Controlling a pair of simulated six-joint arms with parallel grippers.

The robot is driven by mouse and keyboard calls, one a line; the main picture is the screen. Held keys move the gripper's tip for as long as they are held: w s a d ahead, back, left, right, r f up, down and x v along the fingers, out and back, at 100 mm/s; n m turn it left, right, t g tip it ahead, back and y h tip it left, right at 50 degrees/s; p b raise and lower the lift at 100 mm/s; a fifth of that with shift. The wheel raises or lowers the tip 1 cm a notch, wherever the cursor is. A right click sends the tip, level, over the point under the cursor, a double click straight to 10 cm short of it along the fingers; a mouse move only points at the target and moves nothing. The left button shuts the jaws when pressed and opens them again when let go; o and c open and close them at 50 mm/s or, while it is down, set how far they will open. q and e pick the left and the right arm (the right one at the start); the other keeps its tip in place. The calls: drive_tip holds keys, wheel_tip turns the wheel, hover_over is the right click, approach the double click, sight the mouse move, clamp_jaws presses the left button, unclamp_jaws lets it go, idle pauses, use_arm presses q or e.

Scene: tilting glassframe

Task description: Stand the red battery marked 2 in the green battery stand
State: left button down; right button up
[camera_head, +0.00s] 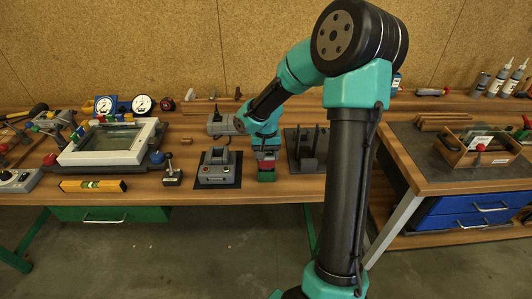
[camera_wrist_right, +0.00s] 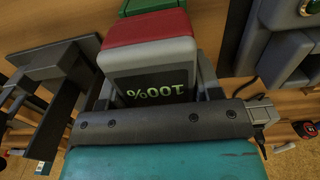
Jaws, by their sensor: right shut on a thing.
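The battery (camera_head: 266,166) is grey with a red part, upright near the table's front edge. In the wrist view the battery (camera_wrist_right: 150,62) shows a lit "100%" readout; no number 2 is visible. The green battery stand (camera_head: 267,177) is directly below it, and a green edge also shows past the red part in the wrist view (camera_wrist_right: 150,6). I cannot tell how deep the battery sits in the stand. My right gripper (camera_head: 266,154) is shut on the battery from above, its fingers on either side (camera_wrist_right: 158,92). My left gripper is not in view.
A grey device with a handle (camera_head: 217,168) stands close to the left. A dark rack with upright plates (camera_head: 308,148) is close on the right. A white glass frame (camera_head: 110,142), a yellow level (camera_head: 93,186) and gauges (camera_head: 143,104) lie farther left.

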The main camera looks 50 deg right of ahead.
drive_tip(key=shift+f, duration=1.05)
drive_tip(key=o, duration=1.3)
drive_tip(key=shift+c, duration=0.2)
wheel_tip(320, 180, up, 17)
drive_tip(key=shift+r, duration=0.2)
